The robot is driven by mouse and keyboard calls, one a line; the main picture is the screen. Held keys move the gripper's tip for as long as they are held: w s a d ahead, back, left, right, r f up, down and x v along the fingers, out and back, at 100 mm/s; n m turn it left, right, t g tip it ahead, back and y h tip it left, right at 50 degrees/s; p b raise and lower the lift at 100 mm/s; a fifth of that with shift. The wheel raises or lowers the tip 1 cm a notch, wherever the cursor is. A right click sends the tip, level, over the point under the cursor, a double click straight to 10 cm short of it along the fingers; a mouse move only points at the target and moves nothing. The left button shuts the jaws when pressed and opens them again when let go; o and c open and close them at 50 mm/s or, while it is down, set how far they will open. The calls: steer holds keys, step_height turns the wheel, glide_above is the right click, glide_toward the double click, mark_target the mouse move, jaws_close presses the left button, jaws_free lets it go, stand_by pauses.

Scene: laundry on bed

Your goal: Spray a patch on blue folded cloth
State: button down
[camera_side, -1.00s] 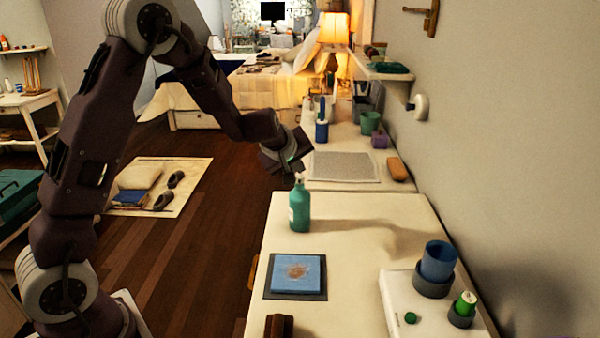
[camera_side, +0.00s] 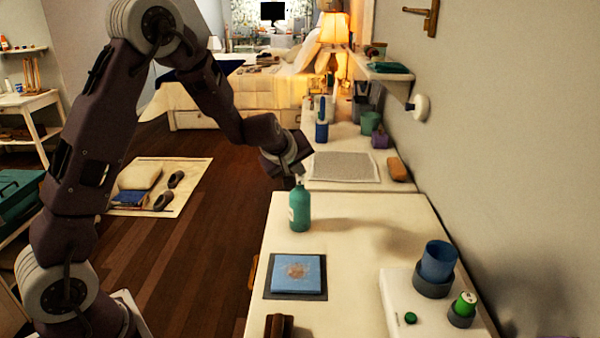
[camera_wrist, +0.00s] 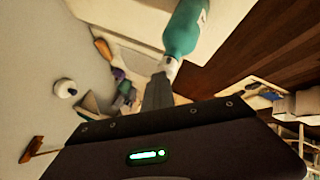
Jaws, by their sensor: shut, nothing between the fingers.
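The blue folded cloth (camera_side: 297,280) lies on a dark square mat (camera_side: 272,293) on the near table, with a brownish patch (camera_side: 296,271) on its top. A teal bottle (camera_side: 299,210) with a pale top stands upright behind the cloth. It also shows in the wrist view (camera_wrist: 183,30), its pale top close to the fingers. My gripper (camera_side: 298,176) is at the bottle's top, with the fingers mostly hidden in the side view. In the wrist view my gripper (camera_wrist: 158,92) appears as a narrow grey shape, shut and empty. I cannot tell whether it touches the bottle.
A dark brown object (camera_side: 279,326) lies at the near edge. The tabletop between cloth and tray is clear.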

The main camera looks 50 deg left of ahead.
mark_target(298, 178)
steer(key=shift+s+f, duration=0.1)
steer(key=shift+f, duration=0.1)
steer(key=shift+r, duration=3.5)
